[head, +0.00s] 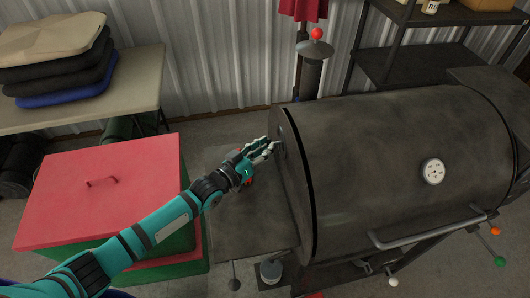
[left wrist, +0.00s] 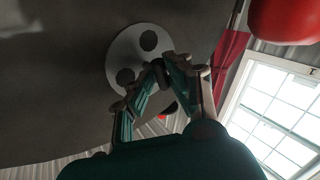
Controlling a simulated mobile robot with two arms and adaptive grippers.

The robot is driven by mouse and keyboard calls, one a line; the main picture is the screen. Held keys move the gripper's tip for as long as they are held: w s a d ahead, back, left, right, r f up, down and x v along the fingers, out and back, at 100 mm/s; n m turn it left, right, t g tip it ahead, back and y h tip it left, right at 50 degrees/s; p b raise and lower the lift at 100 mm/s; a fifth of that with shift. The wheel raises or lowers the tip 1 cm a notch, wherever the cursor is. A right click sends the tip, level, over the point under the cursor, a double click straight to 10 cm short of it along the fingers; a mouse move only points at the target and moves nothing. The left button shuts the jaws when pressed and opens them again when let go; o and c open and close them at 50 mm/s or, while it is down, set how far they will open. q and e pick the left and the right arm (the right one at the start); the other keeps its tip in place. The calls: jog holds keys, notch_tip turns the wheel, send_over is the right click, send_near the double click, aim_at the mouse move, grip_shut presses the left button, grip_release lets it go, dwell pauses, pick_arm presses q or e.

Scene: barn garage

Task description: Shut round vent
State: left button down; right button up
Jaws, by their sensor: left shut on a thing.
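The round vent (left wrist: 120,52) is a pale grey disc with dark round holes on the side of the dark grill. It shows best in the left wrist view. The grill (head: 400,150) has its lid down. My left gripper (head: 269,148) is at the left end of the grill, at the vent. In the left wrist view, the fingertips of my left gripper (left wrist: 161,68) come together at the disc's lower right edge, closed on a small dark part of the vent. The fingers hide part of the disc. My right gripper is not in view.
A red-topped green box (head: 100,190) stands left of the grill, below my left arm. A side shelf (head: 250,215) lies under the gripper. A table (head: 130,85) with folded cushions (head: 60,60) is at the back left, and a dark shelf rack (head: 400,60) stands behind the grill.

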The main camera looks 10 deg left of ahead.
pick_arm(q)
jog(key=shift+f+m+t+h+b, duration=0.15)
jog(key=shift+m+t+h+b, duration=0.3)
jog(key=shift+m+b, duration=0.7)
jog(key=c, duration=1.3)
grip_release()
jog(key=shift+o, duration=0.2)
jog(key=v, duration=1.2)
jog(key=shift+s, duration=0.1)
jog(key=shift+c, duration=0.5)
